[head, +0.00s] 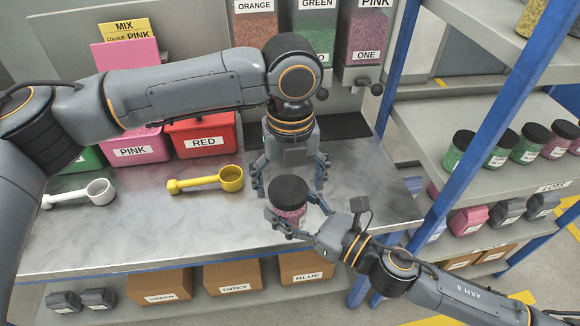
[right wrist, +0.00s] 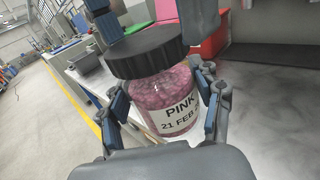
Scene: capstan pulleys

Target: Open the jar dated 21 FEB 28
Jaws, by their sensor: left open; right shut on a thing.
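The jar (right wrist: 165,95) has a black lid (right wrist: 148,51), pink granules inside and a white label reading "PINK" and "21 FEB", with the last part cut off. In the head view the jar (head: 289,211) is near the front edge of the metal bench. My right gripper (head: 290,222) is shut around its body. The lid (head: 288,190) is on the jar. My left gripper (head: 290,180) points down above and just behind the lid, its fingers open on either side. In the right wrist view parts of the left gripper show above the lid.
A yellow scoop (head: 207,180) and a white scoop (head: 80,194) lie on the bench (head: 130,232). Red (head: 203,135) and pink (head: 140,148) bins stand behind them. Dispensers (head: 360,40) stand at the back. A shelf rack (head: 495,180) with several jars is at right.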

